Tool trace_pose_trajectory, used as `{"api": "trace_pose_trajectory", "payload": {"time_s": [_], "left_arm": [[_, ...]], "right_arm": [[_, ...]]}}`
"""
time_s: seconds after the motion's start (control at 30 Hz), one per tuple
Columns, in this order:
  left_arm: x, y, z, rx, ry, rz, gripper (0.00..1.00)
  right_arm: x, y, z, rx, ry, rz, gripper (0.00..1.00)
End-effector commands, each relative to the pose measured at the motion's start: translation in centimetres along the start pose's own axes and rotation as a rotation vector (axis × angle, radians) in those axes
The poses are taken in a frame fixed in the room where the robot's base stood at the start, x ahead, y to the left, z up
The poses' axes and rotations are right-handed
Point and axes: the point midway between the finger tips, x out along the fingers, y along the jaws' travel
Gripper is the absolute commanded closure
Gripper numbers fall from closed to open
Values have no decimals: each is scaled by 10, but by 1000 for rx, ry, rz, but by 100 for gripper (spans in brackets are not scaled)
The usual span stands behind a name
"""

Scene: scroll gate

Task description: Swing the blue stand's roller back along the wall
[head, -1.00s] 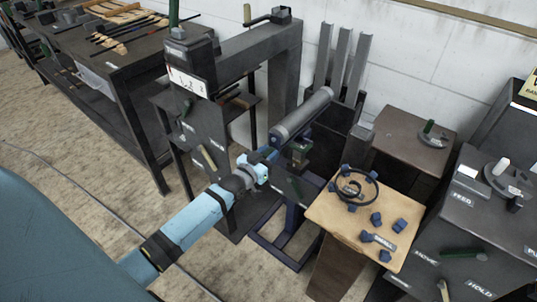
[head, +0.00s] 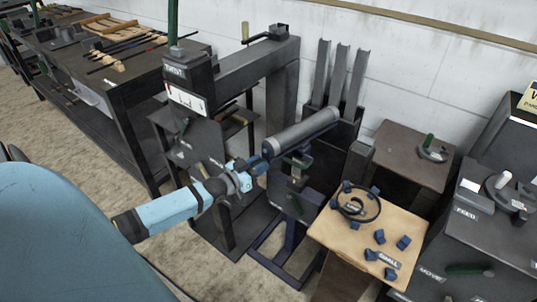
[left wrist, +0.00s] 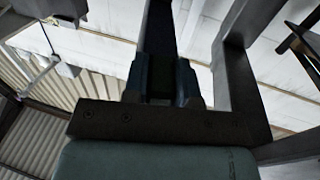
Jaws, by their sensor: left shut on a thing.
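The grey roller (head: 303,132) lies slanted on top of the blue stand (head: 282,246), its left end nearer to me and its right end toward the wall. My left gripper (head: 259,164) is at the roller's blue left end and is shut on it; the exact grip is small and partly hidden in the head view. In the left wrist view the gripper's two fingers (left wrist: 162,82) stand on either side of a dark bar that runs upward. The wall (head: 410,85) is behind the roller. My right gripper is not in view.
A dark gantry frame (head: 245,62) stands left of and behind the roller. Upright grey channels (head: 340,75) stand between roller and wall. A wooden-topped table (head: 330,235) with a ring and several blue knobs is close at right.

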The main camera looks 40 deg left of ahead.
Motion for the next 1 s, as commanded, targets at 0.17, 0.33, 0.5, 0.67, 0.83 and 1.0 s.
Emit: {"api": "trace_pose_trajectory", "payload": {"time_s": [0.17,0.33,0.5,0.67,0.83,1.0], "left_arm": [[0,-6,1,2,-5,34,100],[-1,-7,1,-1,-7,38,100],[-1,-7,1,-1,-7,38,100],[-1,-7,0,-1,-6,38,49],[0,-7,0,-1,-5,37,49],[-6,-7,0,-1,-6,37,49]], "right_arm": [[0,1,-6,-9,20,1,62],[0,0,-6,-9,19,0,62],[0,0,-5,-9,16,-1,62],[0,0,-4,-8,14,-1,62],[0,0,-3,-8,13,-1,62],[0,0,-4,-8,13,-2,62]]}}
